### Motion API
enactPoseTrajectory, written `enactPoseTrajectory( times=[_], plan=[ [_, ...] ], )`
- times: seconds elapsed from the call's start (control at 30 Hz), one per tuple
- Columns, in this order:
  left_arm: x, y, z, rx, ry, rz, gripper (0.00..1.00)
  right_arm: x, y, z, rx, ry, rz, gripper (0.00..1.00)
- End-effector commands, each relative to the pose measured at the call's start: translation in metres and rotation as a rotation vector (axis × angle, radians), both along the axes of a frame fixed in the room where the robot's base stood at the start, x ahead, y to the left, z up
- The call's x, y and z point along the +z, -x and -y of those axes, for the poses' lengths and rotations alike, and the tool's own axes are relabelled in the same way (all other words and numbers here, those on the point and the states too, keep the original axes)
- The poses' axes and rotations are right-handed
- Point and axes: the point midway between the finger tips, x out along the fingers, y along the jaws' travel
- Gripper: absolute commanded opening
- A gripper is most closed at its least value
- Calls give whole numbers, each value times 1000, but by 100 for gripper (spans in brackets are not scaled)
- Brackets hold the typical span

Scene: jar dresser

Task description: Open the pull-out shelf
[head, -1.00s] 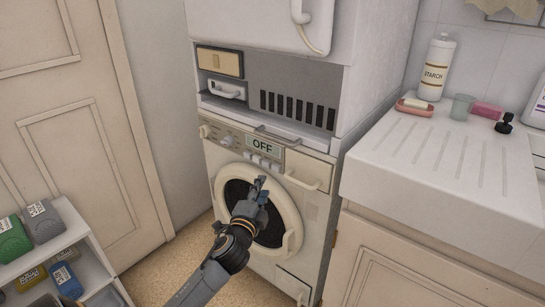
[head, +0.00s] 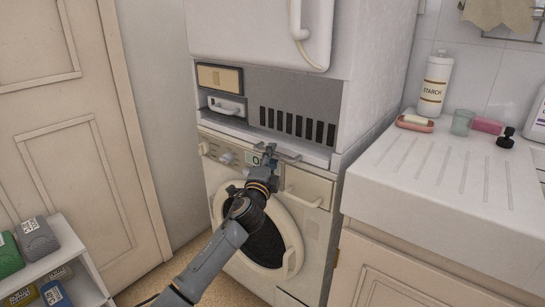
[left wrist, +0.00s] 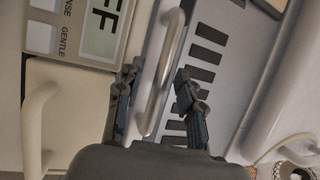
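The pull-out shelf (head: 228,126) is a pale slab between the washing machine and the dryer above it. Its metal bar handle (left wrist: 165,72) runs lengthwise through the middle of the left wrist view. My left gripper (head: 271,151) is at the shelf's front edge, in front of the handle and partly covering it in the head view. In the left wrist view the left gripper's fingers (left wrist: 158,96) are apart, one on each side of the handle, with visible gaps. The shelf looks pushed in. My right gripper is not in view.
The washing machine's round door (head: 287,240) and its drawer handle (head: 303,196) are just below. A white counter (head: 440,190) with a starch bottle (head: 435,83) stands close on the right. A low rack (head: 65,270) with several packages is at lower left.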

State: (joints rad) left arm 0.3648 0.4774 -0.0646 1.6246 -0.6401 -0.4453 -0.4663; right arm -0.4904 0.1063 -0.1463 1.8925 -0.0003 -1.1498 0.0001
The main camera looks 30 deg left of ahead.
Motion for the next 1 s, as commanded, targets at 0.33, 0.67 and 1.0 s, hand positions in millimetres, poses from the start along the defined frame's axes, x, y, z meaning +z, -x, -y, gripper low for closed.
enactPoseTrajectory(
  times=[0.33, 0.67, 1.0],
  plan=[
    [1, -9, -3, -1, 0, -1, 37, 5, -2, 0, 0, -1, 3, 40],
    [1, -9, -3, -1, 0, 0, 0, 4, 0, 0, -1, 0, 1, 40],
    [1, -9, -3, -1, 0, -2, 0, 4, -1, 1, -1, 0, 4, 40]
  ],
)
